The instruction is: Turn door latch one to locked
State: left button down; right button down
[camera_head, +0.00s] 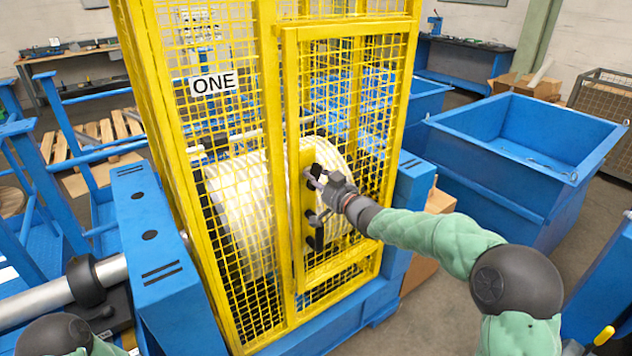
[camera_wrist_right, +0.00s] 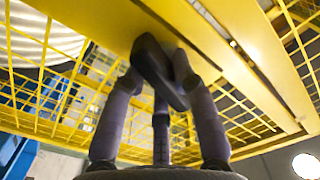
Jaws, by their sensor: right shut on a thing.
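The yellow mesh guard (camera_head: 273,90) carries a white sign (camera_head: 213,84) reading ONE. On its door, a yellow plate (camera_head: 306,160) bears dark latch parts, partly hidden behind my right gripper (camera_head: 320,183). In the wrist view, the fingers of my right gripper (camera_wrist_right: 160,88) are closed around a dark latch handle (camera_wrist_right: 152,62), which slants across the picture below the yellow door frame. The latch's exact angle on the plate is hard to tell in the head view.
A large white drum (camera_head: 240,205) sits behind the mesh. Blue machine housing (camera_head: 150,245) flanks the guard at left. A blue bin (camera_head: 520,150) stands at right, with cardboard boxes (camera_head: 527,86) behind it. Open floor lies in front at right.

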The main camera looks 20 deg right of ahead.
jog(key=shift+n+b, duration=0.75)
jog(key=shift+n, duration=1.15)
jog(key=c, duration=1)
grip_release()
jog(key=shift+r, duration=0.1)
jog(key=v, duration=1.2)
